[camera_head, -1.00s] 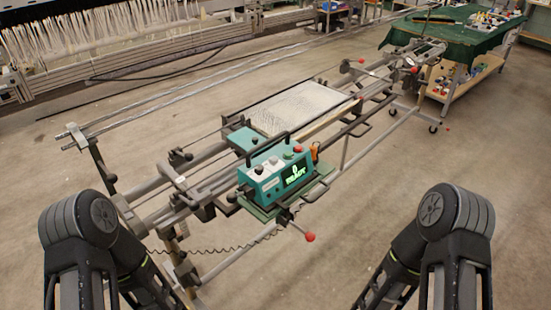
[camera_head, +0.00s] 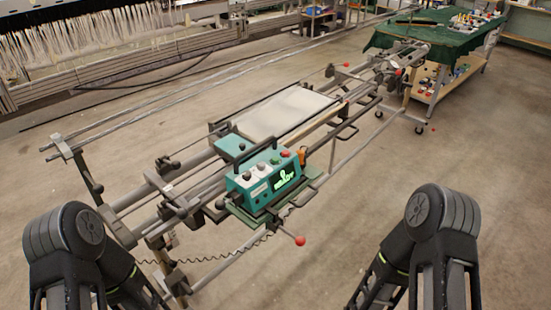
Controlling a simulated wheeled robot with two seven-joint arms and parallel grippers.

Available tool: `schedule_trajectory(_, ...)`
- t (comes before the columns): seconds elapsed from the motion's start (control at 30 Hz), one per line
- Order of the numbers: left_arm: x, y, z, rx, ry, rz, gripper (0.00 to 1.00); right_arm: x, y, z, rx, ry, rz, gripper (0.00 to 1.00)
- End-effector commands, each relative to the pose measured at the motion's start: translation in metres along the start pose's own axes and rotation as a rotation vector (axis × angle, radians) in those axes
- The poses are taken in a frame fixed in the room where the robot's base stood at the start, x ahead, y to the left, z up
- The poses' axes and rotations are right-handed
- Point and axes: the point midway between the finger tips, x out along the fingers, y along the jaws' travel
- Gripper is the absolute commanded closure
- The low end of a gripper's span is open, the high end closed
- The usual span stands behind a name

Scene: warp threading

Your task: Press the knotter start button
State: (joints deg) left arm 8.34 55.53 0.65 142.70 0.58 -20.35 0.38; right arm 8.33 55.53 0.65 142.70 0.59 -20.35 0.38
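The knotter (camera_head: 262,187) is a teal box with a dark carrying handle, mounted on the long metal frame. Its front has a dark display with glowing green text (camera_head: 285,179). On its top are pale knobs, a green button (camera_head: 275,161) and a red button (camera_head: 286,155); which one is the start button I cannot tell. My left arm enters at the lower left and my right arm at the lower right, both apart from the knotter. Both grippers are out of the picture.
The metal frame (camera_head: 185,195) runs diagonally, with a red-knobbed lever (camera_head: 300,240) sticking out in front. A green-covered table (camera_head: 440,38) stands at the back right. A loom with white threads (camera_head: 90,35) is at the back left. The floor (camera_head: 430,165) at right is clear.

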Motion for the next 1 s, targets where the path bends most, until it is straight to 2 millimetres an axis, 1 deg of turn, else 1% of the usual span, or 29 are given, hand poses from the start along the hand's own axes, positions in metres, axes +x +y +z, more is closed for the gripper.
schedule_trajectory(0.03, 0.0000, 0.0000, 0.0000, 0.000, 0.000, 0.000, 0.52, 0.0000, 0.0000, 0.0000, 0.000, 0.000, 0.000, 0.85)
schedule_trajectory(0.2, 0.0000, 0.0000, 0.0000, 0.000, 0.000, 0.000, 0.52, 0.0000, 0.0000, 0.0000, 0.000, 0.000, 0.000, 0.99)
schedule_trajectory(0.23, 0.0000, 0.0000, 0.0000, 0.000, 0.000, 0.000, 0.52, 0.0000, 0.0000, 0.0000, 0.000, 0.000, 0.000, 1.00)
schedule_trajectory(1.0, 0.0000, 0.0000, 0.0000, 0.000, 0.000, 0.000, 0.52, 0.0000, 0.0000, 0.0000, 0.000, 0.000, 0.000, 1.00)
